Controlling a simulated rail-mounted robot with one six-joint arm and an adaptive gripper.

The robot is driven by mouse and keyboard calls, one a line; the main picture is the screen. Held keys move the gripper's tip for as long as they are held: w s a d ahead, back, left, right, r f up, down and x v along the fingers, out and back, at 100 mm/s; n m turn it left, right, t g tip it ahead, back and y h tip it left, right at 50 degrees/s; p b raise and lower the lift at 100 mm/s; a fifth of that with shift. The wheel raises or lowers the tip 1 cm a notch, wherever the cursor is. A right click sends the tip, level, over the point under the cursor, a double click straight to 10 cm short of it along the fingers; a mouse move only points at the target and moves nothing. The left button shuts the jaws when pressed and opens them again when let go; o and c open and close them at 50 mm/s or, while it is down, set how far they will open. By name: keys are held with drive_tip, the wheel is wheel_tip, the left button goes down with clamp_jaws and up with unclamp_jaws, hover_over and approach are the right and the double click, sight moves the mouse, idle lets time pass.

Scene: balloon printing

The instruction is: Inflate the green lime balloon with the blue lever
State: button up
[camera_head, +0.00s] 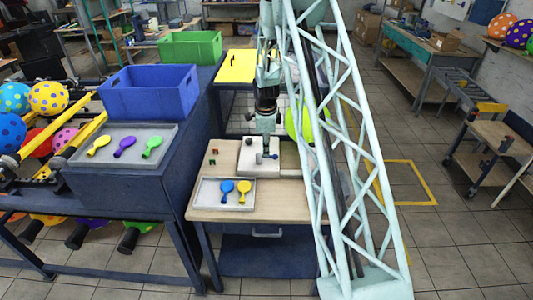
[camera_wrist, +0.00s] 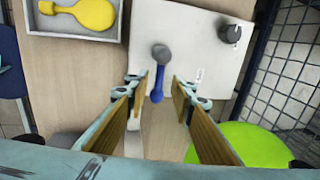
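The lime-green balloon (camera_head: 293,124) looks rounded and is partly hidden behind my arm in the head view. It shows large at the lower right of the wrist view (camera_wrist: 255,143). The blue lever (camera_wrist: 157,86) has a grey rounded end and sits on a white plate (camera_wrist: 190,20); in the head view the lever (camera_head: 274,156) is small. My gripper (camera_wrist: 160,88) is open, with the lever appearing between its two fingers in the wrist view. I cannot tell whether they touch it. In the head view my gripper (camera_head: 266,128) hangs over the white plate.
A tray (camera_head: 205,190) with blue and yellow flat balloons lies on the wooden table (camera_head: 270,200). A dark knob (camera_wrist: 231,34) stands on the plate. A wire mesh (camera_wrist: 285,70) borders the right side. Blue (camera_head: 150,95) and green (camera_head: 190,46) crates stand left.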

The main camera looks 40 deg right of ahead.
drive_tip(key=shift+w+d+f, duration=0.1)
drive_tip(key=shift+w+f, duration=0.05)
drive_tip(key=shift+f, duration=0.7)
drive_tip(key=shift+w+d+f, duration=0.1)
drive_tip(key=shift+f, duration=0.75)
drive_tip(key=shift+c, duration=0.4)
clamp_jaws()
